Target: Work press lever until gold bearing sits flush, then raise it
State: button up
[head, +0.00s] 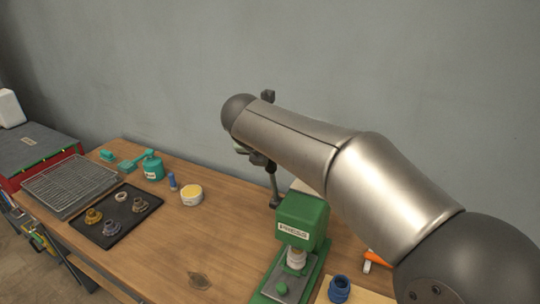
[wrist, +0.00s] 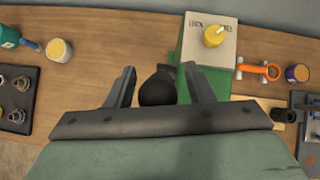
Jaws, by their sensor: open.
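The green press (head: 302,222), labelled PRESS, stands at the front of the bench, right of centre in the head view. A pale cylindrical part (head: 296,258) sits under its head. In the wrist view, my gripper (wrist: 159,70) is open, with a finger on either side of a round black knob (wrist: 157,91), which looks like the lever's end. Gaps show beside the knob, so the jaws do not appear closed on it. In the head view my arm hides most of the gripper and lever. I cannot make out a gold bearing in the press.
A dark tray (head: 112,240) holds several small fittings, one gold-coloured.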

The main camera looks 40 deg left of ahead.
jog(key=b+v, duration=0.2)
jog(key=v, duration=1.5)
jog(key=shift+d, duration=0.15)
jog(key=w+d+f+m+g+h, duration=0.15)
jog(key=w+d+f+m, duration=0.35)
jog(key=d, duration=0.5)
jog(key=w+d+f+m+h+b, duration=0.1)
jog(key=w+d+f+m+h, duration=0.2)
jog(key=d+m, duration=0.6)
jog(key=w+d+f+m+g, duration=0.1)
jog(key=w+d+f+m, duration=0.4)
jog(key=d, duration=0.6)
jog(key=s+d+f+m+g, duration=0.1)
jog(key=s+d+f+m, duration=0.4)
jog(key=d+f+m, duration=0.1)
jog(key=s+d+f+m+g+b, duration=0.1)
jog(key=s+d+f+m, duration=0.3)
jog(key=d+m, duration=0.5)
jog(key=s+d+f+m+g+y, duration=0.1)
jog(key=s+d+f+m, duration=0.4)
jog(key=d+f+m, duration=0.3)
jog(key=shift+s+d+g, duration=0.35)
jog(key=shift+d, duration=0.05)
jog(key=shift+f, duration=0.1)
